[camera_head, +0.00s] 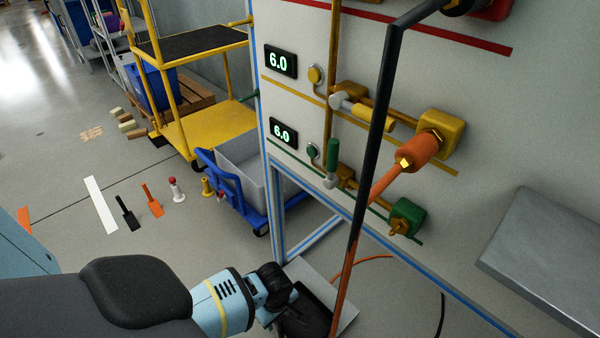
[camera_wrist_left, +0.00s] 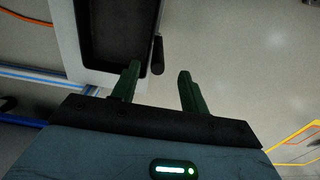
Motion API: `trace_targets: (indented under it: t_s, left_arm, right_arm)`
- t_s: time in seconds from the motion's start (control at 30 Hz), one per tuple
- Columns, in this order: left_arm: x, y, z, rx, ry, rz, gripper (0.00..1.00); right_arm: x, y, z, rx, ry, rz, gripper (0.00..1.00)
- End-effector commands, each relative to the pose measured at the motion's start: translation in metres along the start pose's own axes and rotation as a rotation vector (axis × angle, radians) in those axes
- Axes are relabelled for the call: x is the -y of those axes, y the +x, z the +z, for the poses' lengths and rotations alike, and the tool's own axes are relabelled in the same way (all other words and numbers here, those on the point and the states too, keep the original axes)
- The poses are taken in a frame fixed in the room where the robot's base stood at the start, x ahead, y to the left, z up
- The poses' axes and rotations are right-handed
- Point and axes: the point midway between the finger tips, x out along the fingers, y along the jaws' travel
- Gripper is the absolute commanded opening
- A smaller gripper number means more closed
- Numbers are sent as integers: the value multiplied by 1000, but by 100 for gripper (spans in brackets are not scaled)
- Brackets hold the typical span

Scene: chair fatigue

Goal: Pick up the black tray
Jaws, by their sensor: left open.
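The black tray (camera_wrist_left: 112,35) shows at the upper left of the left wrist view, lying on a light grey surface (camera_wrist_left: 67,40). Its short dark handle (camera_wrist_left: 157,56) sticks out on the right side. My left gripper (camera_wrist_left: 158,71) is open, with its green fingers pointing at the tray side. The handle appears between the fingertips in the picture; I cannot tell the depth between them. In the head view the tray (camera_head: 318,298) is at the bottom centre, partly hidden by my left gripper (camera_head: 284,306). My right gripper is not in view.
A panel (camera_head: 500,120) with gauges, valves and hoses stands close on the right. An orange and black hose (camera_head: 372,130) hangs in front of the tray area. A blue-framed bin cart (camera_head: 245,170) and a yellow trolley (camera_head: 210,130) stand behind. Floor at left is mostly open.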

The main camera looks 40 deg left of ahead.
Motion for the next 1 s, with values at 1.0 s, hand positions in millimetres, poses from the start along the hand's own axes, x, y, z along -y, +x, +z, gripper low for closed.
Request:
trace_targets:
  t_s: [1.0]
  left_arm:
    - [-4,50,0,-1,0,3,22]
  right_arm:
    - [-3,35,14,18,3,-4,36]
